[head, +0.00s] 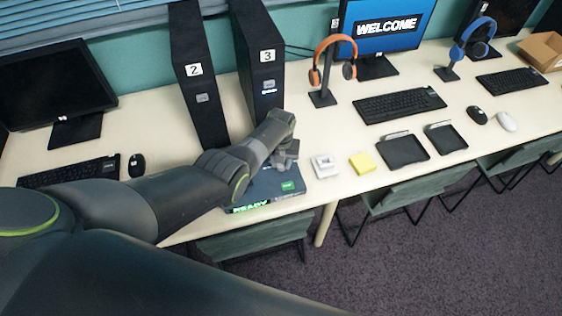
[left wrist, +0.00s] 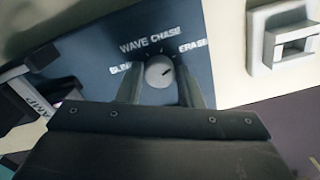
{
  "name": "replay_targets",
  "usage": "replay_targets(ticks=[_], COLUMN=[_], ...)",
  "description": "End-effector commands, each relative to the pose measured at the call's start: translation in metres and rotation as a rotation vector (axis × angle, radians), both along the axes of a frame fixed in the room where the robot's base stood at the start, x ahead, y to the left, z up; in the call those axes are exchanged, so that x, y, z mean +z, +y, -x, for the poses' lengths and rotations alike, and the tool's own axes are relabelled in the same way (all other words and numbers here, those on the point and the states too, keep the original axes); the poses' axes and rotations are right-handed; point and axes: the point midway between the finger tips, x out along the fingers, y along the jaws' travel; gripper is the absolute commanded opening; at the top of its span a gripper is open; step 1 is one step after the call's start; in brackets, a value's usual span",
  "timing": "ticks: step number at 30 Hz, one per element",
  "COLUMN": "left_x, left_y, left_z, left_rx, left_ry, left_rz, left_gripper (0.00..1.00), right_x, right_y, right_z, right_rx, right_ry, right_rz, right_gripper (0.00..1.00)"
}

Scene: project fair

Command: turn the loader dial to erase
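The loader (head: 262,188) is a flat dark blue box at the table's front edge, with a green READY display. Its grey round dial (left wrist: 160,71) shows in the left wrist view, with labels WAVE, CHASE, ERASE and a partly covered one at left. The dial's dark mark points right and slightly up, roughly towards ERASE. My left gripper (left wrist: 161,80) has one finger on each side of the dial; whether they press on it is unclear. In the head view my left gripper (head: 286,160) is over the loader and hides the dial. My right gripper is not in view.
Towers 2 (head: 196,75) and 3 (head: 262,62) stand behind the loader. A white block (head: 324,166) and a yellow block (head: 362,163) lie to its right, then two black trays (head: 402,151). A headphone stand (head: 322,98) is farther back.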

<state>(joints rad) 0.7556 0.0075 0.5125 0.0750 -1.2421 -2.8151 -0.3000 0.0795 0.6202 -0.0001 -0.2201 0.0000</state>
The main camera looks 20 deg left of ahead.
Motion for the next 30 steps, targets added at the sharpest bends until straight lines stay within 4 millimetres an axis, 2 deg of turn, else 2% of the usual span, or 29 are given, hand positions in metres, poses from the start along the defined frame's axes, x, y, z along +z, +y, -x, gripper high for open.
replay_targets(ticks=[1,3,4,12,16,22,30], left_x=[0.0,0.0,0.0,0.001,0.008,0.036,0.077], left_y=[0.0,0.0,0.0,0.0,0.0,0.0,0.0], left_z=[0.0,0.0,0.0,0.0,0.0,0.0,-0.001], left_rx=[0.0,0.0,0.0,0.001,0.001,0.001,0.001], left_ry=[-0.001,-0.001,0.0,0.0,0.0,-0.003,-0.003], left_rz=[0.0,0.0,0.0,0.0,0.0,0.0,0.0], left_gripper=[0.4,0.49,0.5,0.5,0.5,0.5,0.5], right_x=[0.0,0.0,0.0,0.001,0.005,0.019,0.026], right_y=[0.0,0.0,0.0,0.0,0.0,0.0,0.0], right_z=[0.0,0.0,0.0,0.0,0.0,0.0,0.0], right_rx=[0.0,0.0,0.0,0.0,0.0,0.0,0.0], right_ry=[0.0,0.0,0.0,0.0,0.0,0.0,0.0], right_rz=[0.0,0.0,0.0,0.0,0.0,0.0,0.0], right_gripper=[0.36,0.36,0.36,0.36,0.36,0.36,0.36])
